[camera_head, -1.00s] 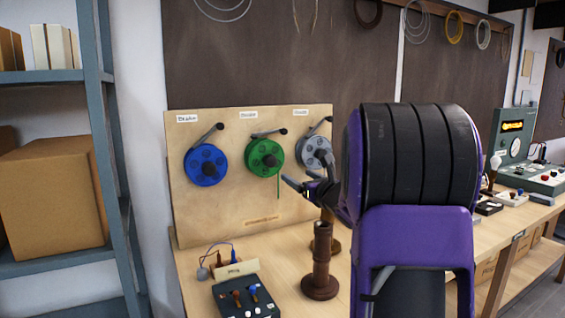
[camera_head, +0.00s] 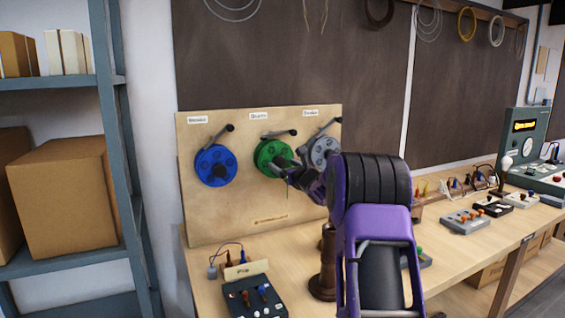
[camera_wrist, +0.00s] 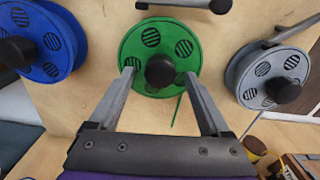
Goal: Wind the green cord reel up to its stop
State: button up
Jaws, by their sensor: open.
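The green cord reel (camera_head: 268,153) hangs in the middle of the upright wooden board, with a dark crank arm and knob (camera_head: 293,133) reaching to its upper right. In the wrist view the green reel (camera_wrist: 183,45) lies straight ahead, with a black hub knob (camera_wrist: 160,71) at its centre. A green cord end hangs below it. My gripper (camera_wrist: 162,75) is open, its two fingers on either side of the hub knob; I cannot tell whether they touch it. In the head view my gripper (camera_head: 285,168) overlaps the reel's lower right.
A blue reel (camera_head: 215,166) is on the left and a grey reel (camera_head: 322,150) on the right of the same board (camera_head: 215,220), both close by. A dark control box (camera_head: 252,297) and a brown wooden stand (camera_head: 326,270) are on the bench below.

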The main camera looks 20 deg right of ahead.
jog(key=shift+w, duration=0.75)
jog(key=shift+c, duration=0.2)
grip_shut()
